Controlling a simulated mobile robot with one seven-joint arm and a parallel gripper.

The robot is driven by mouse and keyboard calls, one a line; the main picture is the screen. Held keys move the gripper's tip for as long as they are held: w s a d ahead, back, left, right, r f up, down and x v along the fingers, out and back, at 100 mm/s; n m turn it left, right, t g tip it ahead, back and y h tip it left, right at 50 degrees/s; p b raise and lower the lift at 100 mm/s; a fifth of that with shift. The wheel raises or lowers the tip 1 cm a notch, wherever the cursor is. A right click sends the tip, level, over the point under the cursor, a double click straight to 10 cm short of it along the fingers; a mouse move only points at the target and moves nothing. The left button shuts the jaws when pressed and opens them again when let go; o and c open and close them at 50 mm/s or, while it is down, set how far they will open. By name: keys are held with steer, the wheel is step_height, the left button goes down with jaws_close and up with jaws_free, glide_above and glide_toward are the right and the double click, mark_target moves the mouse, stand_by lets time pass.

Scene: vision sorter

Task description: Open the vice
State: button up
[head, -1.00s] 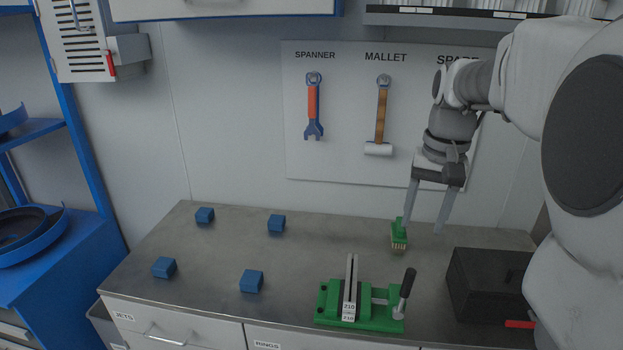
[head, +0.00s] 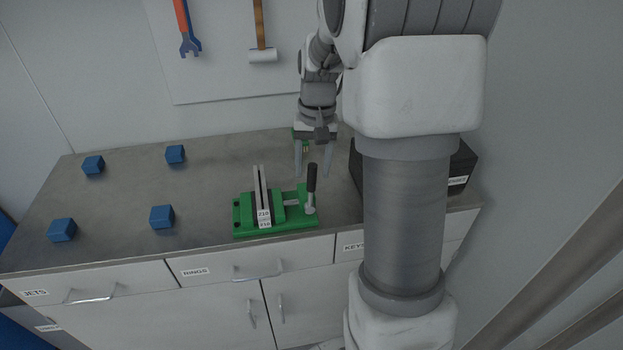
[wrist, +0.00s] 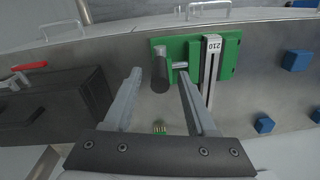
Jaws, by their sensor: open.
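My gripper (head: 312,174) is open and empty, pointing down, behind and near the handle in the head view. In the wrist view the vice (wrist: 228,58) lies ahead, and the black handle grip (wrist: 160,72) appears between the open fingers (wrist: 155,98). I cannot see any finger touching the handle.
Several blue blocks (head: 162,216) sit on the left of the bench (head: 120,205). A black box (head: 462,165) stands at the right, partly hidden by my arm. A spanner and mallet (head: 262,54) hang on the wall.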

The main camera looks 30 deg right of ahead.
mark_target(312, 178)
steer(key=shift+f, duration=1.75)
jaws_close()
